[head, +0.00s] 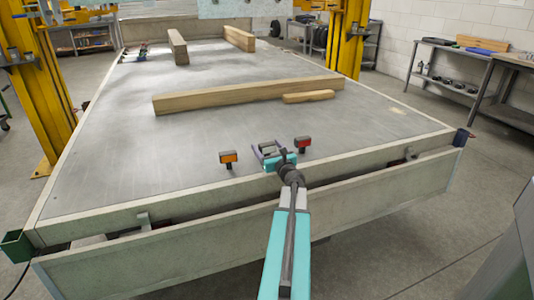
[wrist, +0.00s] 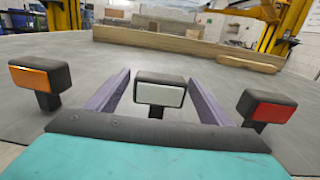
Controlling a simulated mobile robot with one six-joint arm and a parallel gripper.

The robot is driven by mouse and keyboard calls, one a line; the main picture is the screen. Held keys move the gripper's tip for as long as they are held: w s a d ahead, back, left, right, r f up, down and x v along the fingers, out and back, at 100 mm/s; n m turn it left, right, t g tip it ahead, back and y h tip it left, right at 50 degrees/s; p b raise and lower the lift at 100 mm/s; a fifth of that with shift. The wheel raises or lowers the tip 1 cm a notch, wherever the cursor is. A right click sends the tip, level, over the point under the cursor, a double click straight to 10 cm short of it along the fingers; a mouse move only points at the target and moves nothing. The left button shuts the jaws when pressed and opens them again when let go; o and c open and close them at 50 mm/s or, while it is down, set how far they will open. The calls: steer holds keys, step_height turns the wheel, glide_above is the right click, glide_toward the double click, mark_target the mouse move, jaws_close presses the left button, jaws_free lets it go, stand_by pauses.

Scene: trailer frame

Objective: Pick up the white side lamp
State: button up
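The white side lamp (wrist: 160,93) has a black housing and a pale lens. In the wrist view it stands upright between the two purple fingers of my gripper (wrist: 158,100), with a gap showing on each side. My gripper is open and does not appear to touch it. In the head view my gripper (head: 268,150) is low over the near edge of the trailer bed; the white lamp is hard to make out there among the fingers. An orange lamp (head: 229,158) stands to the left and a red lamp (head: 303,143) to the right.
The grey trailer bed (head: 110,150) is mostly clear around the lamps. A long wooden beam (head: 240,95) and a short wood piece (head: 308,97) lie beyond them. More timbers (head: 178,46) lie at the far end. Yellow lift posts (head: 350,40) stand beside the bed.

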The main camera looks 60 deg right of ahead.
mark_target(267, 144)
steer(key=c, duration=1.1)
steer(key=shift+r, duration=0.15)
steer(key=shift+c, duration=0.2)
steer(key=shift+r, duration=0.6)
step_height(267, 144, up, 2)
steer(key=shift+r+p, duration=0.1)
steer(key=shift+p, duration=0.4)
steer(key=r+p+v, duration=0.1)
steer(key=p+v, duration=0.1)
steer(key=v, duration=0.9)
steer(key=shift+p, duration=0.4)
steer(key=shift+s+a+r+p, duration=0.1)
steer(key=shift+r+p, duration=0.1)
steer(key=shift+p, duration=0.6)
steer(key=s+p, duration=0.1)
steer(key=p, duration=0.4)
steer(key=shift+a, duration=0.35)
